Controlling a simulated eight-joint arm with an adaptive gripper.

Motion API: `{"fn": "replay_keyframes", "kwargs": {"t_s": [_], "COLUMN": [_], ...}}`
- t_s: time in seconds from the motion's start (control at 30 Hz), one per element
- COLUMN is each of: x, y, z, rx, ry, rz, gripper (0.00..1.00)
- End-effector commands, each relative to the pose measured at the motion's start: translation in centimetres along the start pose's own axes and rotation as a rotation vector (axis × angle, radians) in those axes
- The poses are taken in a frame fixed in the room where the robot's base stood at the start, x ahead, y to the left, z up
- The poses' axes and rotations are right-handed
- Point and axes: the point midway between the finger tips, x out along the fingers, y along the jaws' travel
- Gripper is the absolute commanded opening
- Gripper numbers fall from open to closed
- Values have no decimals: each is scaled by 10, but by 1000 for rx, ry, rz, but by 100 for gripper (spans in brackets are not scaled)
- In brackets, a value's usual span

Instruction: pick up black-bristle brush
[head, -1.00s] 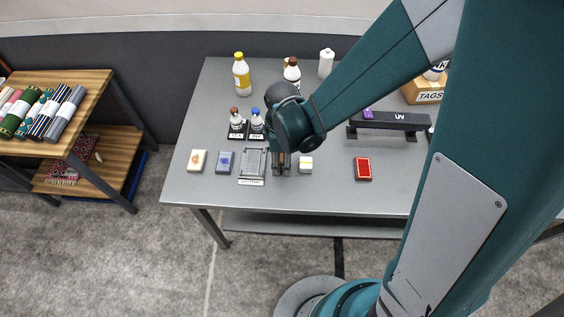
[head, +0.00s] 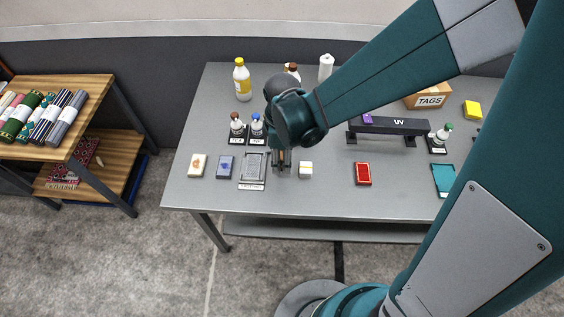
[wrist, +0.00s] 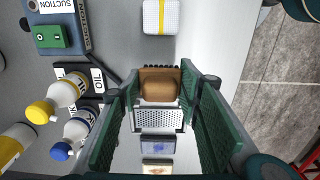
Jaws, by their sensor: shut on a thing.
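The black-bristle brush appears in the wrist view as a brown wooden block (wrist: 160,86) with a dark edge along its top side. My gripper (wrist: 160,98) is shut on it, with one green ribbed finger on each side of the block. In the head view my gripper (head: 281,168) is low over the front of the grey table, between the grey framed tray and the small white block. The brush is mostly hidden there by my wrist and fingers. I cannot tell whether it is clear of the tabletop.
The tray (head: 252,167) is close on the left, the white block (head: 305,170) close on the right. Blue (head: 225,164) and cream (head: 197,166) pads lie farther left, a red pad (head: 363,174) right. Small bottles (head: 257,127) and a UV bar (head: 400,125) stand behind. The table's front edge is near.

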Motion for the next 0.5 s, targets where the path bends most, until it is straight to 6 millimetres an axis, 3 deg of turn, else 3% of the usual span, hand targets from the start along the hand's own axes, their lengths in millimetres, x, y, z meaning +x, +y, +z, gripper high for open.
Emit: {"fn": "replay_keyframes", "kwargs": {"t_s": [0.2,0.5], "x": [-28,-52], "y": [0,0], "z": [0,0], "rx": [0,0], "ry": [0,0], "rz": [0,0], "gripper": [22,22]}}
